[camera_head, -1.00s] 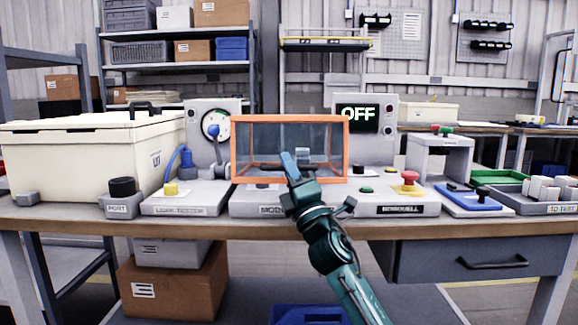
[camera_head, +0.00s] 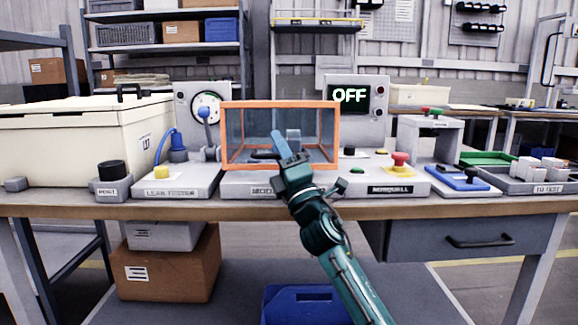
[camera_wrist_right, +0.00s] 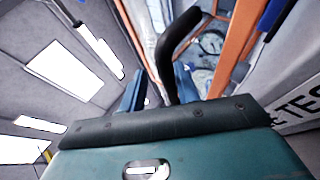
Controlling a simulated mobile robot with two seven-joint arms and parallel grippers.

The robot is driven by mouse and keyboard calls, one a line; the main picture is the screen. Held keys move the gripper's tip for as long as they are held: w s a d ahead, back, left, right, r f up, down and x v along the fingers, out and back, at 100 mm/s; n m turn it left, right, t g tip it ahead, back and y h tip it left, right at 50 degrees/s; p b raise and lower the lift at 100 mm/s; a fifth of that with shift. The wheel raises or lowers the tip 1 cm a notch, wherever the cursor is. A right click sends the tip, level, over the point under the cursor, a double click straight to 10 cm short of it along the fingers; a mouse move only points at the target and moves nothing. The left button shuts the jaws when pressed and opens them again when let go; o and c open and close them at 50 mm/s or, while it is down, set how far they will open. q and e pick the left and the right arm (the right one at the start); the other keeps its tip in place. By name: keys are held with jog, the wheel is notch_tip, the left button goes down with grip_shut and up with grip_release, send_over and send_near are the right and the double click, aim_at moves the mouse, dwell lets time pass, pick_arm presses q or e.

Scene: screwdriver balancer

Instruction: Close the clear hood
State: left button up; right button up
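The clear hood (camera_head: 233,135) has an orange frame and see-through panels. It stands at the middle of the bench, over the grey base module (camera_head: 240,184). Whether its lower edge rests on the base, I cannot tell. My right gripper (camera_head: 286,143) is in front of the hood and overlaps its lower front edge. In the right wrist view its blue fingers (camera_wrist_right: 158,90) stand apart, with a curved black handle (camera_wrist_right: 182,38) reaching down between them, closer to the right finger. Orange frame bars (camera_wrist_right: 235,45) run beside it. My left gripper is out of view.
A grey panel reading OFF (camera_head: 350,97) stands behind the hood's right side. A leak tester (camera_head: 175,185) with a blue hose is left of it. A red button on a yellow base (camera_head: 399,165) and a blue tray (camera_head: 463,180) are to the right. A large cream case (camera_head: 70,140) fills the left.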

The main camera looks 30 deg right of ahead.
jog(key=v, duration=1.3)
jog(key=shift+r+h, duration=0.15)
jog(key=shift+h, duration=0.15)
